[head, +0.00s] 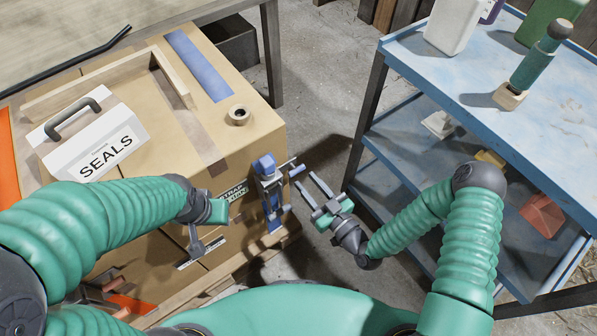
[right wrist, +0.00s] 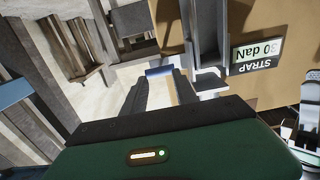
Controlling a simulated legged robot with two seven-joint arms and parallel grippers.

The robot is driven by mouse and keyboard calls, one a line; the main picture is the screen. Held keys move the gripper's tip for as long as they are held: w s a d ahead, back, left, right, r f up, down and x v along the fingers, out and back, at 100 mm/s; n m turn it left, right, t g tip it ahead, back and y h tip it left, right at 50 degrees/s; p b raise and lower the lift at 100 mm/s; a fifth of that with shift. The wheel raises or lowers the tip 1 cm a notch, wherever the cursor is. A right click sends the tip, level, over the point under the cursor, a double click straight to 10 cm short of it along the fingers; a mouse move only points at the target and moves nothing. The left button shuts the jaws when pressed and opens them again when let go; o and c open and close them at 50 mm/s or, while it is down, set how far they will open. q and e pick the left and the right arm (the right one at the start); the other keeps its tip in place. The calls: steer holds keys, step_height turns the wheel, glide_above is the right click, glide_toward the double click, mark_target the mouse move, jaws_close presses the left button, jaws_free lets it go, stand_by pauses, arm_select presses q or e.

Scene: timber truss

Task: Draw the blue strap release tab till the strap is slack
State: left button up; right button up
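The blue release tab (head: 297,170) sticks out from the grey and blue strap buckle (head: 268,187) on the carton's right side. My right gripper (head: 306,179) is open, with its fingers pointing at the tab. In the right wrist view the tab (right wrist: 159,71) lies at the fingertips, in line with the gap; I cannot tell if they touch it. A strap display (right wrist: 257,54) reads 30 daN, upside down. My left gripper (head: 213,212) is by the carton's front; its fingers are unclear.
The carton (head: 240,140) bears a tape roll (head: 239,115) and a white SEALS box (head: 95,145). A blue cart (head: 470,65) with bottles stands at right, close to my right arm. Concrete floor shows between carton and cart.

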steer(key=v, duration=0.4)
steer(key=shift+s+d, duration=0.15)
steer(key=shift+s, duration=0.05)
stand_by(0.3)
